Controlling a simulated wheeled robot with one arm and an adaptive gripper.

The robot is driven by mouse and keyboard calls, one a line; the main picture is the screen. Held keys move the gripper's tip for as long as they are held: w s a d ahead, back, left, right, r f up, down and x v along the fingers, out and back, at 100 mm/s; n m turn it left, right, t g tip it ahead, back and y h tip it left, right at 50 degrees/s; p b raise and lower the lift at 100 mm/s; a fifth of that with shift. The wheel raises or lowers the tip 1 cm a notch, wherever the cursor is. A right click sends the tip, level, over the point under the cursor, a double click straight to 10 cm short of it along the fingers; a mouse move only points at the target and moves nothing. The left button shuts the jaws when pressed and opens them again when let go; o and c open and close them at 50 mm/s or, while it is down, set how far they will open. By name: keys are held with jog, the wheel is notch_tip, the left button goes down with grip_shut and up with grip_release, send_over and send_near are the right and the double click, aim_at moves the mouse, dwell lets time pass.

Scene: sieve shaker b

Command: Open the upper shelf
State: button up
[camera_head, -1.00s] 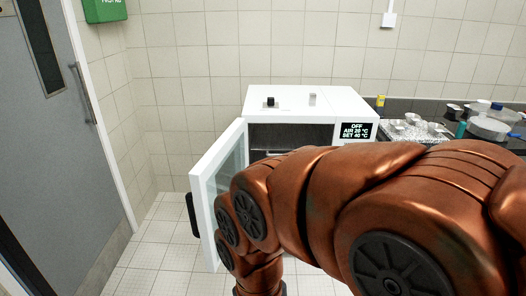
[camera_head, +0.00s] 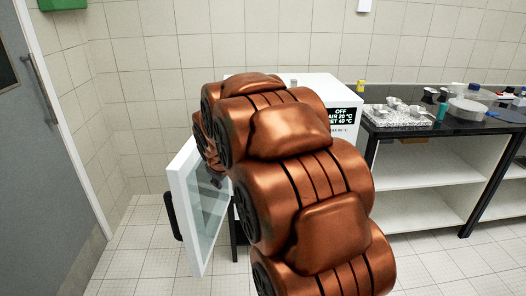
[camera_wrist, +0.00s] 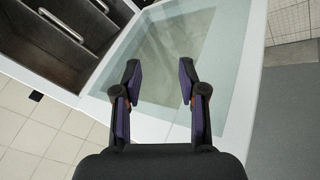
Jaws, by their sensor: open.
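The white oven (camera_head: 335,90) stands against the tiled wall, its display lit. Its glass door (camera_head: 200,215) is swung open to the left, with a black handle (camera_head: 172,215) on its outer side. My arm hides the oven's opening in the head view. In the wrist view, the dark interior (camera_wrist: 85,40) shows at the upper left, with shelf fronts bearing a metal handle (camera_wrist: 62,25); I cannot tell which shelf is the upper one. My gripper (camera_wrist: 160,75) is open and empty, in front of the door's glass (camera_wrist: 165,55), to the right of the shelves.
A black-topped bench (camera_head: 400,130) stands right of the oven, with a foil-like tray (camera_head: 397,115), a bottle and containers on it. A grey room door (camera_head: 35,150) is at the left. Tiled floor (camera_head: 135,245) is clear left of the oven door.

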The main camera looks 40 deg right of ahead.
jog(key=w+d+f+n+t+h+b, duration=0.1)
jog(key=w+d+f+n+t+b, duration=0.15)
jog(key=w+d, duration=0.75)
jog(key=w+d+f+n+t+h+b, duration=0.1)
jog(key=w+d+f+n+t+b, duration=0.2)
jog(key=w+d, duration=0.7)
jog(key=s+d+f+n+t+y+b, duration=0.1)
jog(key=d+f+n+t+b, duration=0.1)
jog(key=d+f+n+t, duration=0.5)
jog(key=s+d+f+n+t+b, duration=0.1)
jog(key=d+f+b, duration=0.25)
jog(key=d, duration=0.65)
jog(key=x, duration=0.2)
jog(key=p+x, duration=0.1)
jog(key=x, duration=0.4)
jog(key=shift+w+f, duration=0.1)
jog(key=shift+f, duration=0.15)
jog(key=shift+w, duration=0.1)
jog(key=shift+w+d+r, duration=0.1)
jog(key=shift+d+r, duration=0.05)
jog(key=shift+c, duration=0.3)
